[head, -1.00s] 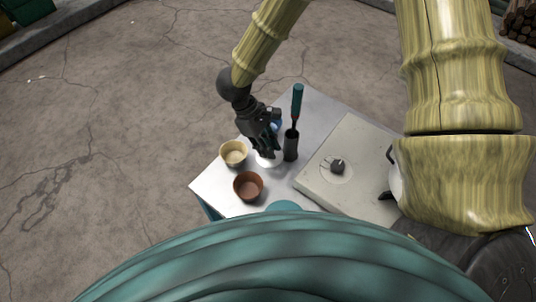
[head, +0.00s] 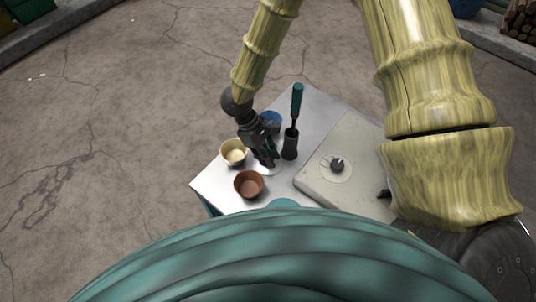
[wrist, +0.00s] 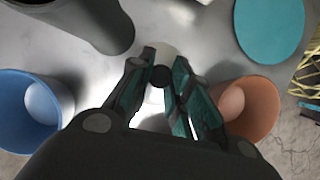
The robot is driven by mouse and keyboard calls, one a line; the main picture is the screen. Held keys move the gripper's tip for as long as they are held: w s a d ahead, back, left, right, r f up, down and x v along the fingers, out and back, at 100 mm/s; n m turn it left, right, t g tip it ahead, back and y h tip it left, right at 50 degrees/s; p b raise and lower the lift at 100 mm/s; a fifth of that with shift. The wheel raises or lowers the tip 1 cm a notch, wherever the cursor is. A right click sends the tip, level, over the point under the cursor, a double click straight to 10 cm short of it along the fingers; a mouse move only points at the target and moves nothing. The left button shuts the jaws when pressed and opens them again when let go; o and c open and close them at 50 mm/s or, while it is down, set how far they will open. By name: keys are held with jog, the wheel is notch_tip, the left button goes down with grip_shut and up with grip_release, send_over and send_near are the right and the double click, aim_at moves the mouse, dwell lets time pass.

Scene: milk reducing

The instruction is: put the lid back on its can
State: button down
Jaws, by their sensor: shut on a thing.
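My gripper (head: 270,163) is low over the white-grey table, between the cream bowl and the dark holder. In the wrist view my gripper (wrist: 162,82) has its fingers closed around a small dark knob (wrist: 162,76). A pale round lid shows partly around the knob, mostly hidden by the fingers; its white edge shows in the head view (head: 268,172). I cannot tell whether the lid touches the table. I cannot clearly pick out the can.
A cream bowl (head: 233,150), brown bowl (head: 248,186) and blue bowl (wrist: 30,112) stand close by. The dark holder (head: 290,147) holds a teal-handled tool (head: 297,100). A teal disc (wrist: 270,28) lies near the front. A pale stove (head: 350,150) with a dark knob fills the right.

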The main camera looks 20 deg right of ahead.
jog(key=shift+f, duration=0.1)
jog(key=c, duration=1.3)
grip_release()
